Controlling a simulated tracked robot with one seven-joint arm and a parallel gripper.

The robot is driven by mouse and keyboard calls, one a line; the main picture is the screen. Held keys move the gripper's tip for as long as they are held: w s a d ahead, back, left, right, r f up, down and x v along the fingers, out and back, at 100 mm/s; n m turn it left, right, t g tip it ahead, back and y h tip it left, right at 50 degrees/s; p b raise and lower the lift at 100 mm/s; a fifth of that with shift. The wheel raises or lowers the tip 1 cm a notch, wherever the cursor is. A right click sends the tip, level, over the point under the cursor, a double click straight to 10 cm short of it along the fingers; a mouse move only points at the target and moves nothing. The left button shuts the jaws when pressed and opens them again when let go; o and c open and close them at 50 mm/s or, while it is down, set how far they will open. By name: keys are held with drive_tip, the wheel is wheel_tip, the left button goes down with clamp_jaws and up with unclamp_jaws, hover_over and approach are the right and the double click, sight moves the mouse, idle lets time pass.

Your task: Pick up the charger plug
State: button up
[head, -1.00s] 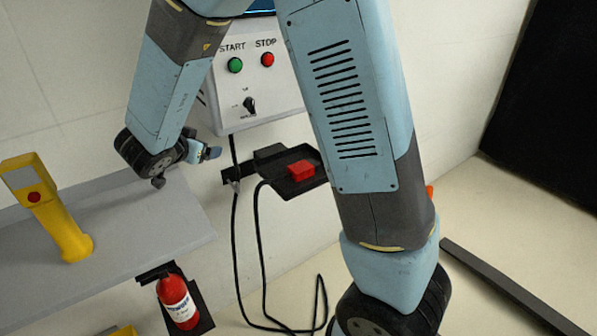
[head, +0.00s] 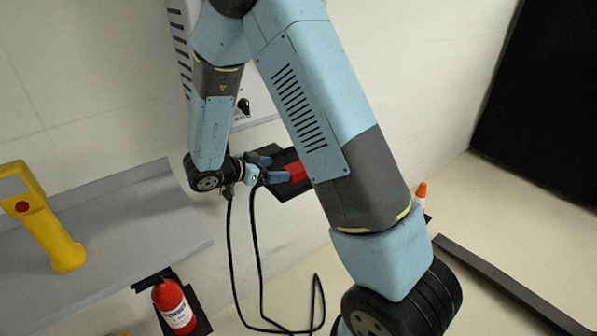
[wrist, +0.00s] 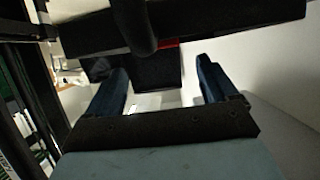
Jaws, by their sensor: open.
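A red block (head: 294,172) sits on a black wall holder (head: 312,202) below the control box. Black cables (head: 258,255) hang from this area and loop down. I cannot tell for sure which part is the charger plug; my gripper and arm cover much of the holder. My gripper (head: 279,167) is open, its blue fingers pointing right, close to the left side of the red block. In the wrist view my gripper (wrist: 162,68) has a wide empty gap, with a black block (wrist: 150,75) ahead and a thin red strip (wrist: 170,43) above it. Contact cannot be told.
A grey shelf (head: 130,235) at left carries a yellow post (head: 55,235) with a red button. A fire extinguisher (head: 174,305) hangs below it. The control box (head: 255,105) is mostly behind my arm. An orange cone (head: 421,192) stands at right on the floor.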

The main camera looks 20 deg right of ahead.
sight(293, 169)
drive_tip(key=shift+x, duration=4.25)
drive_tip(key=shift+a+f, duration=0.1)
drive_tip(key=c, duration=1.3)
